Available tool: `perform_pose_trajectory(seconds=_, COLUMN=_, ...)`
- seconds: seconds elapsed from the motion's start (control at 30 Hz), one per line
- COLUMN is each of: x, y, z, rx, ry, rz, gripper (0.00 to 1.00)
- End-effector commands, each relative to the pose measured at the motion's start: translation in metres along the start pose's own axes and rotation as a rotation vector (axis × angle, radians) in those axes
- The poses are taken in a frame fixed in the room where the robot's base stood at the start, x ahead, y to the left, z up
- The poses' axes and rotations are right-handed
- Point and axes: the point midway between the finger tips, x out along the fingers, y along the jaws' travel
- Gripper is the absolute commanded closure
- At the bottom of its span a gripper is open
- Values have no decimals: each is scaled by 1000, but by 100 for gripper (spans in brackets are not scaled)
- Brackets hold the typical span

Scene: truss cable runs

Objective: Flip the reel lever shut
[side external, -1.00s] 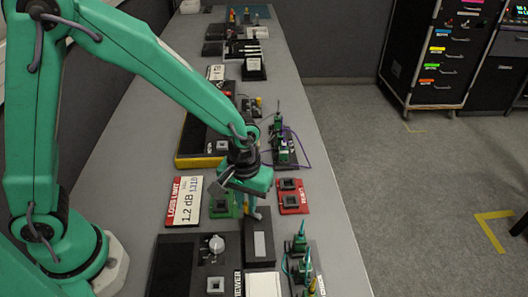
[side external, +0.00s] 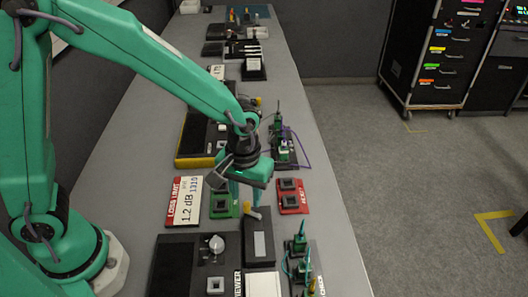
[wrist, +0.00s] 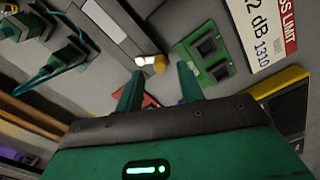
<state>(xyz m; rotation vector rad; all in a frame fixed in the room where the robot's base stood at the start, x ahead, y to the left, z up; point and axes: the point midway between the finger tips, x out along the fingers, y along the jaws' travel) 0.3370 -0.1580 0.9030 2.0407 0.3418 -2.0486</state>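A dark box (side external: 258,247) with a grey strip on top lies on the bench and also shows in the wrist view (wrist: 93,34). A small lever with a yellow end (side external: 254,212) stands out from its far edge. In the wrist view the lever (wrist: 157,63) shows a pale stem and a yellow tip. My gripper (side external: 250,197) is just above and behind the lever. In the wrist view my gripper's (wrist: 160,84) two green fingers are spread apart, with the lever beyond the gap. I cannot tell whether a finger touches it.
A green block (side external: 223,205) with sockets and a loss-limit card (side external: 185,200) lie to the left. A red block (side external: 292,196) lies to the right. A viewer unit (side external: 190,265) and green connectors with cables (side external: 301,262) are nearer the camera.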

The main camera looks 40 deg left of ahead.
Motion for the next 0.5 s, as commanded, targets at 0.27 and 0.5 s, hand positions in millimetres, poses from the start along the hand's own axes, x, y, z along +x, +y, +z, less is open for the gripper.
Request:
perform_pose_trajectory(seconds=0.27, x=-36, y=1, z=0, rx=0, ry=3, rz=3, gripper=62)
perform_pose_trajectory(seconds=0.5, x=-50, y=0, z=0, rx=0, ry=0, rz=0, gripper=62)
